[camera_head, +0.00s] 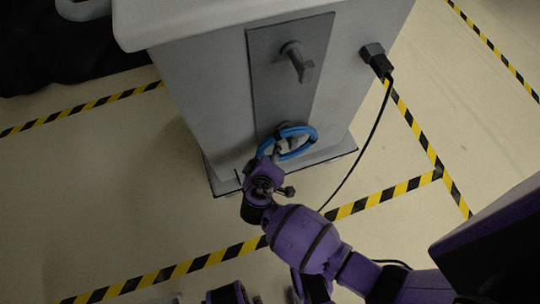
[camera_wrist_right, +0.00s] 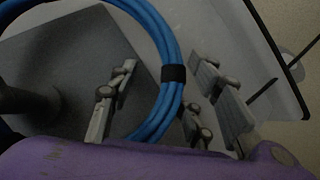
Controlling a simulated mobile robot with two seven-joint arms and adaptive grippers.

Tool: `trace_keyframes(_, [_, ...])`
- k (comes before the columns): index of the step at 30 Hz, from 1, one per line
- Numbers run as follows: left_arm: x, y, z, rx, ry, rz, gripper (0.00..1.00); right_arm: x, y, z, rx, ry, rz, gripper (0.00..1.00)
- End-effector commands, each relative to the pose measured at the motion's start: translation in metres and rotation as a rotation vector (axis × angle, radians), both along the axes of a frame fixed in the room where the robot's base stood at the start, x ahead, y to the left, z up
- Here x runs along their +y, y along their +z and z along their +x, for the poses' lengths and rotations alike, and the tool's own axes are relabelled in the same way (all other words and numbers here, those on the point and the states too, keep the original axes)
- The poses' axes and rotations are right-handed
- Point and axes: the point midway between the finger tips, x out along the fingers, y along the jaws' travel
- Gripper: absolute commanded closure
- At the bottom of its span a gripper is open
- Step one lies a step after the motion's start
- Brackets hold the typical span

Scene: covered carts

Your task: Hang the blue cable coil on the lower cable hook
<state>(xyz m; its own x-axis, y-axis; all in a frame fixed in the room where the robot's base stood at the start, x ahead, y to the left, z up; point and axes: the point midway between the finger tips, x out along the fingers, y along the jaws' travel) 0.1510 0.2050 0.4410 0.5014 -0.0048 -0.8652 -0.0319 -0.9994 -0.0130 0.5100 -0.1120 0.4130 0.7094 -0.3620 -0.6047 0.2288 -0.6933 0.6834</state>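The blue cable coil (camera_head: 306,146) is at the lower part of the cart's dark panel, in front of the lower cable hook (camera_head: 281,129), which it partly hides. In the right wrist view the coil (camera_wrist_right: 154,122) with its black strap (camera_wrist_right: 173,73) passes between the fingers of my right gripper (camera_wrist_right: 165,85). Gaps show on both sides of the cable, so the gripper looks open around it. A dark post (camera_wrist_right: 22,100), apparently the hook, lies inside the loop. I cannot tell whether the coil rests on it. My left gripper is not in view.
The grey cart (camera_head: 195,90) carries the dark panel (camera_head: 262,75) with an upper hook (camera_head: 297,58). A black plug (camera_head: 374,55) on its right side trails a black cord (camera_head: 366,145) to the floor. Yellow-black tape (camera_head: 375,199) marks the floor.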

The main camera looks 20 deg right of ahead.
Motion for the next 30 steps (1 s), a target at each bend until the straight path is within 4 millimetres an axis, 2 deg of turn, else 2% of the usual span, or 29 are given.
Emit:
trace_keyframes(5, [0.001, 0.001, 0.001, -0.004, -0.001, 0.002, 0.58, 0.005, 0.001, -0.002, 0.000, 0.007, 0.006, 0.57])
trace_keyframes(8, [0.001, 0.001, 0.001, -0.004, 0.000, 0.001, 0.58, 0.008, 0.005, -0.009, 0.003, 0.006, 0.007, 0.57])
trace_keyframes(21, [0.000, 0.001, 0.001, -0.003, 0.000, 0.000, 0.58, 0.036, 0.058, -0.070, 0.001, 0.001, 0.006, 0.57])
trace_keyframes(30, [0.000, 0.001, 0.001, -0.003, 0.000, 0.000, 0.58, 0.043, 0.073, -0.085, 0.001, 0.002, 0.002, 0.57])
